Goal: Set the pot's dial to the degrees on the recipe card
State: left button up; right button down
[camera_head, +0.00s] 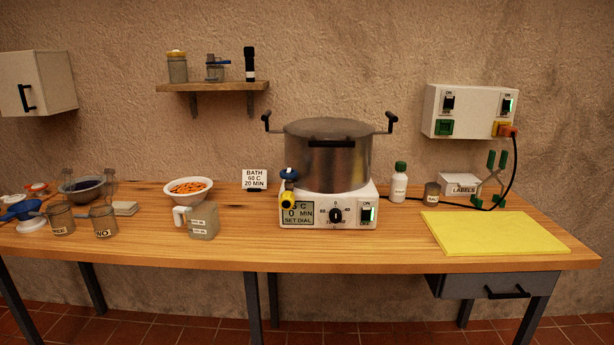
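The large metal pot (328,160) stands lidded on its white heater base (330,194) in the middle of the table. The black dial (336,215) is on the front of the base, with small numbers around it; its exact setting is too small to read. The display (297,213) left of the dial shows a C line partly covered by the tap, then "0 MIN" and "SET DIAL". The recipe card (254,180) stands left of the pot and appears to read "BATH 60 C 20 MIN". Neither of my grippers is in view.
A yellow tap (288,199) with a blue handle juts out in front of the base. A lit switch (367,213) is right of the dial. A measuring jug (203,220), carrot bowl (189,190) and jars stand left. A yellow mat (493,233) lies clear at right.

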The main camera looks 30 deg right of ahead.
aim_at(335, 214)
jog(key=z, duration=1.6)
jog(key=i, duration=0.05)
